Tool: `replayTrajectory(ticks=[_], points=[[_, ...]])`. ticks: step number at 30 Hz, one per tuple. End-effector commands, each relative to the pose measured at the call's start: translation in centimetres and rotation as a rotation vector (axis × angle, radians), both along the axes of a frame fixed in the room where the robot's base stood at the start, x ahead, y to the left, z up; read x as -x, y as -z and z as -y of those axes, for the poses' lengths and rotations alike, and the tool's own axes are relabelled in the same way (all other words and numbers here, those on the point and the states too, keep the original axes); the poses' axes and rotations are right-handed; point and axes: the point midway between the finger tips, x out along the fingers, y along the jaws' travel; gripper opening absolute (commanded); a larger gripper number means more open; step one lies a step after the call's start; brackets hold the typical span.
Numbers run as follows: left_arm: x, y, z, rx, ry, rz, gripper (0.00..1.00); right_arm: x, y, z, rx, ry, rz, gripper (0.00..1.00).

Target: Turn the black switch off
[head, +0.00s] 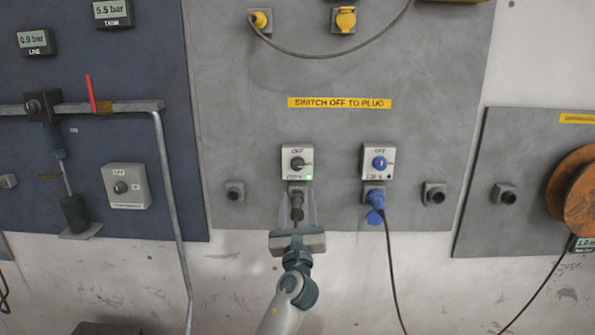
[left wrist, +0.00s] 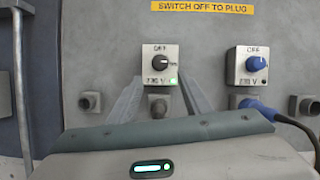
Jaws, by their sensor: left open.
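The black switch (head: 297,163) is a round knob on a light box marked OFF, with a green lamp lit at its lower right. Its pointer looks turned to the right, away from the OFF mark above it. It also shows in the left wrist view (left wrist: 160,62). My left gripper (head: 298,197) is open just below the switch box, its fingers either side of a dark socket (left wrist: 158,105). It appears to hold nothing. The left wrist view shows both fingertips (left wrist: 158,82) low beside the box, below the knob. My right gripper is not in view.
A blue switch (head: 379,163) sits to the right, with a blue plug (head: 375,200) and hanging cable below. A yellow label (head: 339,103) is above. Grey sockets (head: 235,191) flank the switches. A vertical pipe (head: 172,200) and another grey switch box (head: 126,187) are at left.

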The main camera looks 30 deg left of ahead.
Motion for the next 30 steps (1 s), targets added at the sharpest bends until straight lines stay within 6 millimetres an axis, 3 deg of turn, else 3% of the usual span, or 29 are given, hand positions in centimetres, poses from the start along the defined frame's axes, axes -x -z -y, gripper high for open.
replayTrajectory(ticks=[10,19,30], points=[[-4.9,-2.6,-3.3,0.0,-0.002,0.0,0.45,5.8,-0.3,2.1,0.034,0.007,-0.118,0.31],[-7.6,-3.7,-5.0,0.0,-0.001,-0.001,0.45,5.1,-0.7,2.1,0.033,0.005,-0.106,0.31],[-8.1,-3.9,-5.3,0.0,0.0,0.0,0.45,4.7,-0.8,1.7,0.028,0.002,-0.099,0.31]])
